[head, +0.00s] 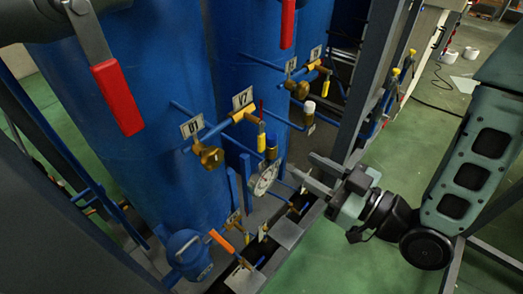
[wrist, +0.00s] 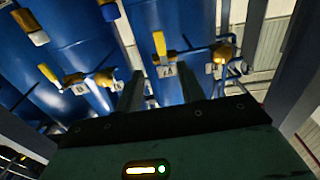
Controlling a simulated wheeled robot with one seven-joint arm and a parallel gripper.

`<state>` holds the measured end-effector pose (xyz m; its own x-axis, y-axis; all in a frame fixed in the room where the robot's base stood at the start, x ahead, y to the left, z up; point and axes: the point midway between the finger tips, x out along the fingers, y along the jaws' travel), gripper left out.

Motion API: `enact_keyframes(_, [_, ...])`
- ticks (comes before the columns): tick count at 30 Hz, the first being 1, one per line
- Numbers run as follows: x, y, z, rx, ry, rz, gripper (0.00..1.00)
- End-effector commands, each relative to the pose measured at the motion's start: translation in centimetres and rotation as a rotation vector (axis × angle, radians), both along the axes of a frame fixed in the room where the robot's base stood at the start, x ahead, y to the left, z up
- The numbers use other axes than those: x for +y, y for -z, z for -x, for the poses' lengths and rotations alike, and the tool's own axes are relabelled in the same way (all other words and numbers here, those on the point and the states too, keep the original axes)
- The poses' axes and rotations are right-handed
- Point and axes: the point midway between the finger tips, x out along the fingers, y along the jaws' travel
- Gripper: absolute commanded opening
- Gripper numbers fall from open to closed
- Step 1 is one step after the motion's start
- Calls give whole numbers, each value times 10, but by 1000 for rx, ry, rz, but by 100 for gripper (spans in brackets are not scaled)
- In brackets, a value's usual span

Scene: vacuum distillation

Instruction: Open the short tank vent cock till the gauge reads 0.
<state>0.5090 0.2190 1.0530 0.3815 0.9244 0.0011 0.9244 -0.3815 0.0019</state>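A white-faced round gauge (head: 265,179) sits low beside the blue tanks; its reading is too small to tell. Brass cocks with coloured levers sit on blue pipes: one with a yellow lever (head: 261,136) by the V7 tag (head: 243,98), another with a yellow lever (head: 325,86) farther back. I cannot tell which is the short tank vent cock. My gripper (head: 304,171) is open and empty, right of the gauge, apart from the cocks. In the wrist view, its fingers (wrist: 160,88) stand apart, with a yellow lever (wrist: 159,43) and tag beyond the gap.
Large blue tanks (head: 130,120) fill the left and middle. A grey upright post (head: 374,75) stands close behind my gripper. An orange-handled valve (head: 222,241) and blue pump-like body (head: 188,252) are low down.

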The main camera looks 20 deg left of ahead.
Motion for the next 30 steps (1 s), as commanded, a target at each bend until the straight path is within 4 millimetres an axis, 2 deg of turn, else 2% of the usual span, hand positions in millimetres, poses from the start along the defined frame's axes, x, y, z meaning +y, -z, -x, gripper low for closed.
enact_keyframes(1, [4, 6, -1, -5, -1, -1, 38])
enact_keyframes(5, [11, 5, -3, -4, 0, -2, 38])
enact_keyframes(13, [39, 5, -15, -4, 1, -3, 38])
enact_keyframes(15, [55, -3, -20, 2, -2, -1, 38])
enact_keyframes(21, [90, -3, -35, 3, -1, -1, 38])
enact_keyframes(25, [106, -3, -42, 3, 0, -1, 38])
enact_keyframes(30, [116, -1, -46, 3, 0, 0, 38])
